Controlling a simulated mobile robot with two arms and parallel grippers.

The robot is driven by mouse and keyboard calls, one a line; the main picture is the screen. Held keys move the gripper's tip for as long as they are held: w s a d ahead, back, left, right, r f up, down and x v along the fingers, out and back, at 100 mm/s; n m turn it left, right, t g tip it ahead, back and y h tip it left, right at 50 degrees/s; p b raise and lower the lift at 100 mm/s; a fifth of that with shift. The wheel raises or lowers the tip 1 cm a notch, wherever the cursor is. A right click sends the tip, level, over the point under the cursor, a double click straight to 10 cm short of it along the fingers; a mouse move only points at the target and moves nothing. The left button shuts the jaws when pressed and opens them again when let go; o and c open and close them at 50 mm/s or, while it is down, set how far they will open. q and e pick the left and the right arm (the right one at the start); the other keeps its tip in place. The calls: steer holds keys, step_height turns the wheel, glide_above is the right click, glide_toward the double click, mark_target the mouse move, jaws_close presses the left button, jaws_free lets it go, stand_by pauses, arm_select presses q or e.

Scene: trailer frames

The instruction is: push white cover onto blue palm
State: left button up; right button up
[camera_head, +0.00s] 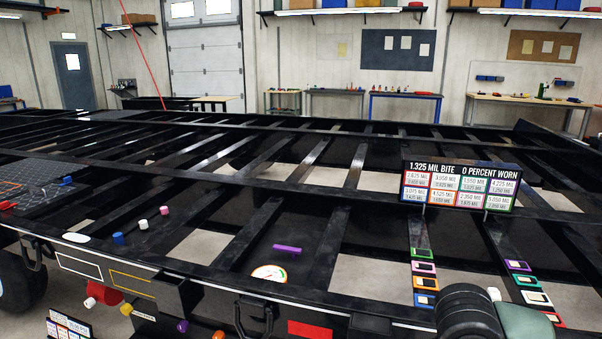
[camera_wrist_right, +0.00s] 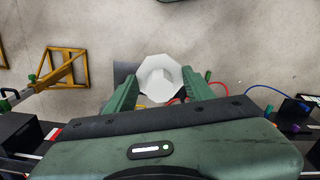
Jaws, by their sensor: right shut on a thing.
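My right gripper (camera_wrist_right: 160,85) has its two green fingers closed on the white cover (camera_wrist_right: 160,78), a pale faceted piece seen over the concrete floor. In the head view my right arm comes in at the bottom right, and a small white piece (camera_head: 494,294) shows just behind it; I cannot tell if it is the held cover. In the wrist view a blue hose runs to a dark blue-purple fitting (camera_wrist_right: 297,105) at the right, apart from the cover. I cannot tell whether this is the blue palm. My left gripper is not in view.
The black trailer frame (camera_head: 262,225) with crossbars fills the head view. A sign board (camera_head: 459,185) stands on it above colored tags. Small white, yellow and purple knobs line the front edge. In the wrist view, a yellow frame (camera_wrist_right: 66,66) stands left and a red hose runs behind the gripper.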

steer(key=shift+a, duration=0.1)
stand_by(0.5)
steer(key=w+a+r+n, duration=0.4)
steer(key=a+r+n, duration=0.4)
steer(key=a+r, duration=0.2)
steer(key=a, duration=0.2)
steer(key=shift+a, duration=0.4)
steer(key=w+a+f+n, duration=0.4)
steer(key=f, duration=0.1)
steer(key=shift+n, duration=0.3)
steer(key=s+d+r+m, duration=0.6)
steer(key=d+r+m, duration=0.2)
steer(key=r, duration=0.2)
